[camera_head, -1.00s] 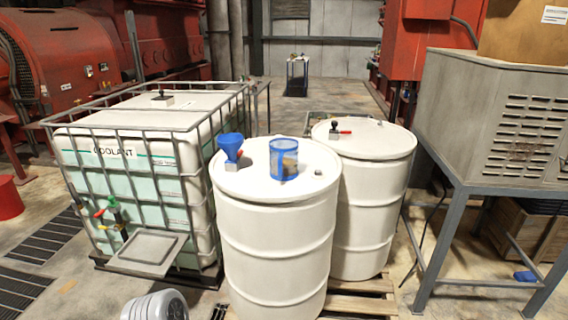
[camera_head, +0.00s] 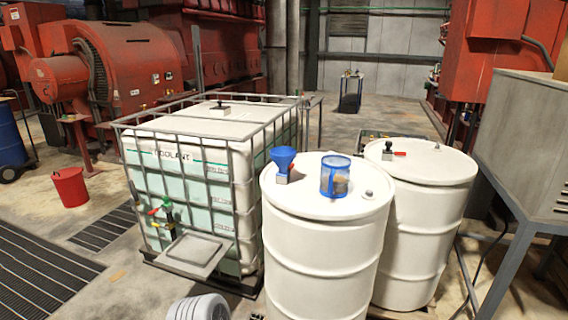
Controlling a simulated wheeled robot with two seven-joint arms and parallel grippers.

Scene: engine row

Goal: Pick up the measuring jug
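The likely measuring jug is a clear, blue-rimmed cylindrical vessel (camera_head: 335,177) standing upright on top of the front white drum (camera_head: 325,240). A brownish patch shows through its wall; I cannot tell whether it is inside or behind. A blue funnel (camera_head: 283,158) sits on a small grey block just left of it on the same drum lid. Neither of my grippers shows in this view. A grey-white ribbed rounded part (camera_head: 198,308) shows at the bottom edge, partly cut off.
A caged coolant tank (camera_head: 200,160) stands left of the drums. A second white drum (camera_head: 425,220) is close behind right. A grey metal cabinet on a stand (camera_head: 525,150) is at the right. A red bucket (camera_head: 70,187) and open floor lie left.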

